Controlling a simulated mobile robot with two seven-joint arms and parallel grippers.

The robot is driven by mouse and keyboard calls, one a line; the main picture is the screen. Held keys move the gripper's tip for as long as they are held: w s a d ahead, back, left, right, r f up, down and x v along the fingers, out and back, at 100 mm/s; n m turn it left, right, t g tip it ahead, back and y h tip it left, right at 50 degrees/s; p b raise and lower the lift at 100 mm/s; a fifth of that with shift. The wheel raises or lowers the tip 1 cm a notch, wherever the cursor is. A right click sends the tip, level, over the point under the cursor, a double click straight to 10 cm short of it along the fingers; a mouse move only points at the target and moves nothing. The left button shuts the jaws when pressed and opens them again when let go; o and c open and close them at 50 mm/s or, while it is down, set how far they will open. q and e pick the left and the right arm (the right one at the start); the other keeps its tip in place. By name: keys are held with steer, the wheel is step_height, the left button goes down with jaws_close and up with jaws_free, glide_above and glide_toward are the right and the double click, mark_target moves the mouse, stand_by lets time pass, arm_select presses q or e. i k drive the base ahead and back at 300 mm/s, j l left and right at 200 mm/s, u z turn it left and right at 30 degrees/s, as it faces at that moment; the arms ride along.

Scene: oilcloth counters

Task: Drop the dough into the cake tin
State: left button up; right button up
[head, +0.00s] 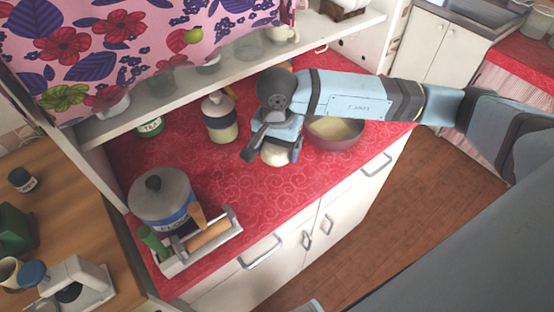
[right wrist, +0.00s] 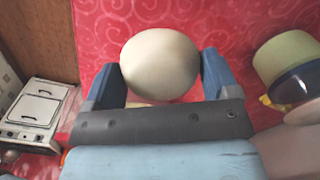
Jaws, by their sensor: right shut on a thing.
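The dough (head: 275,155) is a smooth, pale cream ball. My right gripper (head: 277,148) is shut on it at the counter's middle, and in the head view the gripper covers part of it. In the right wrist view the dough (right wrist: 160,64) sits between the two blue-grey fingers (right wrist: 160,85). A round mauve-brown vessel (head: 334,143) with a pale yellowish inside stands just right of the gripper, and it looks like the cake tin. My right arm hides its far part. The dough is outside it. I cannot tell whether the dough touches the counter. My left gripper is not in view.
A flour canister (head: 163,196) and a tray with a rolling pin (head: 208,237) stand at the counter's left end. A pale jar (head: 220,121) and a green tea tin (head: 151,127) stand near the shelf. The red counter (head: 225,178) is clear between them and the gripper.

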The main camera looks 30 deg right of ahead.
mark_target(338, 128)
steer(key=k+j+z, duration=0.15)
steer(key=k+z, duration=0.2)
steer(key=z, duration=0.9)
steer(key=l+u, duration=0.15)
steer(key=u, duration=1.2)
steer(key=l, duration=0.7)
